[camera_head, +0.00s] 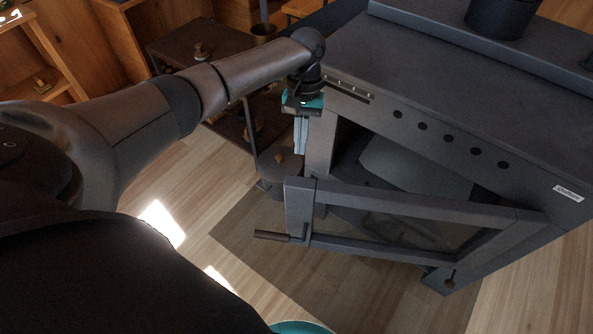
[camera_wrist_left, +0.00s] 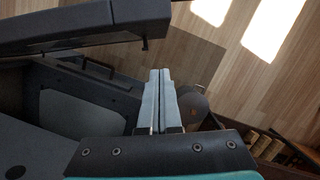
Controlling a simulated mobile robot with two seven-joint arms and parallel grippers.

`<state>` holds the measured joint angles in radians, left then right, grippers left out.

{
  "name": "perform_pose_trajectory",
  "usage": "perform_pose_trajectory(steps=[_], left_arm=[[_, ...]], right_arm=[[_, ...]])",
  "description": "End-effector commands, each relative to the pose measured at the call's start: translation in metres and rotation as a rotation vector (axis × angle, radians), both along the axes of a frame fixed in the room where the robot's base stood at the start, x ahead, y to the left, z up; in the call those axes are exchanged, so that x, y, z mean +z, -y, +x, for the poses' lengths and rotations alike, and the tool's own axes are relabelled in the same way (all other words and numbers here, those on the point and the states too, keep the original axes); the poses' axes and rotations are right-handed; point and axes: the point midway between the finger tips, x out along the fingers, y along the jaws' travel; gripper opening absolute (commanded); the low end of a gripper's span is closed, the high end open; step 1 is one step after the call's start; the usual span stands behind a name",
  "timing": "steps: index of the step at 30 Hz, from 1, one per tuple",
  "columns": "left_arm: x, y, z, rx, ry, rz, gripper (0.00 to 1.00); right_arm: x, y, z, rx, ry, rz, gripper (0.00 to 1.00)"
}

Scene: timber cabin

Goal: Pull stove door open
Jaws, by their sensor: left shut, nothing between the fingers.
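The dark grey stove (camera_head: 480,120) stands at the right in the head view. Its framed glass door (camera_head: 400,205) is swung partly open, with the hinge side at the right and the free edge toward me. The door handle (camera_head: 272,236) sticks out to the left from the free edge. My left gripper (camera_head: 300,150) points down beside the left front edge of the stove, shut and empty, behind the door's free edge and apart from the handle. In the left wrist view, its closed fingers (camera_wrist_left: 160,85) show near the door (camera_wrist_left: 90,28) and the stove's opening. My right gripper is out of view.
A low dark cabinet (camera_head: 200,48) with small objects stands left of the stove. Wooden shelves (camera_head: 45,60) are at the far left. A dark floor mat (camera_head: 330,275) lies under the door, and the plank floor (camera_head: 190,185) around it is clear.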

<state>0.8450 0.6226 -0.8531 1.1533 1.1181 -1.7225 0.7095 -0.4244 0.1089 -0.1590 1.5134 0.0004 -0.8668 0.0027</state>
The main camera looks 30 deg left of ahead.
Motion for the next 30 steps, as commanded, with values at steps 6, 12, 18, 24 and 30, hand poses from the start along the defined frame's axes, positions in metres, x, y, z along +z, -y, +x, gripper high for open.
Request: perform_pose_trajectory(steps=[6, 12, 18, 24, 30], left_arm=[[-0.023, 0.002, -0.005, 0.000, -0.002, 0.001, 0.00], [-0.042, 0.003, -0.011, 0.000, -0.002, 0.001, 0.00], [-0.039, 0.010, -0.028, -0.002, -0.001, 0.001, 0.00], [-0.039, 0.015, -0.040, -0.002, 0.000, 0.002, 0.00], [-0.038, 0.017, -0.046, 0.000, 0.000, 0.001, 0.00]], right_arm=[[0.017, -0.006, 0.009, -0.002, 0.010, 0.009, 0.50], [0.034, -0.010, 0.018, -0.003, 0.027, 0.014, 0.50], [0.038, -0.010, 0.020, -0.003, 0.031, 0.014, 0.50], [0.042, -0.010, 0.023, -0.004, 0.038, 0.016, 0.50], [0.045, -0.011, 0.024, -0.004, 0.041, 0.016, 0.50]])
